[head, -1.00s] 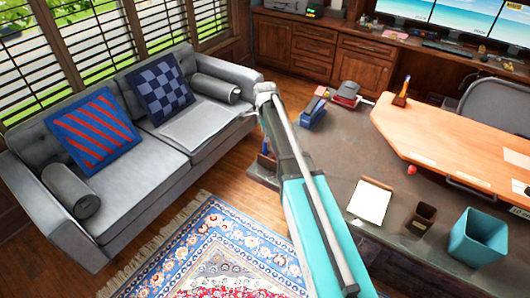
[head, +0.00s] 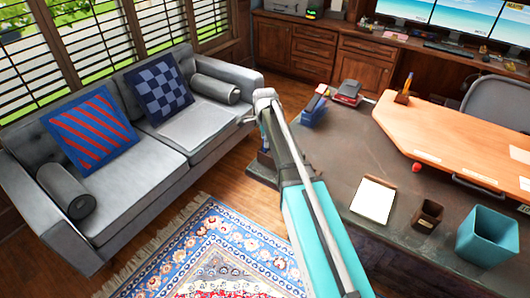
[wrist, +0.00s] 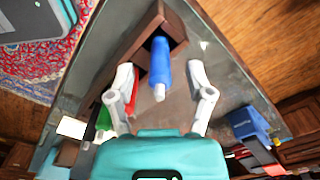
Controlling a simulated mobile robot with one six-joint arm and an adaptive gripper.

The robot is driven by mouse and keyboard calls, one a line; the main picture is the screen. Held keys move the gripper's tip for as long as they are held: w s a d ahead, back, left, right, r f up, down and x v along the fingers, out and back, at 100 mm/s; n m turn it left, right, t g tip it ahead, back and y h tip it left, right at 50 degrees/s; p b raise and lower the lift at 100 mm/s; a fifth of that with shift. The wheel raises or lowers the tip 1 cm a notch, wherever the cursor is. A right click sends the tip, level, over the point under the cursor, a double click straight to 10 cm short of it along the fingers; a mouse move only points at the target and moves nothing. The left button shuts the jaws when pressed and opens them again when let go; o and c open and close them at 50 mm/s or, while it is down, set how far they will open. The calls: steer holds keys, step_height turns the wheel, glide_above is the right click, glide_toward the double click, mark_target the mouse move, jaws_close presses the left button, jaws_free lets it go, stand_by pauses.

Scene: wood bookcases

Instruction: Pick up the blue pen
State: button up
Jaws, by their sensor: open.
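The blue pen (wrist: 160,63) is in the middle of the wrist view, its pale tip pointing toward my gripper. Its far end reaches into a dark brown wooden holder (wrist: 118,62). My gripper (wrist: 161,74) is open, with one pale finger on each side of the pen and a gap on both sides. A red pen (wrist: 133,97) shows beside the left finger, and a green one (wrist: 103,118) lies further left. In the head view, my gripper (head: 249,119) is at the desk's left end, and my arm hides much of the holder.
The dark desk (head: 325,160) has a blue stapler-like object (head: 313,110), a notepad (head: 374,199), a brown cup (head: 428,215) and a teal bin (head: 486,236) on it. A grey sofa (head: 125,210) stands to the left. Floor shows between sofa and desk.

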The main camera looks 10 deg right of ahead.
steer(key=shift+f, duration=0.3)
stand_by(0.4)
jaws_close()
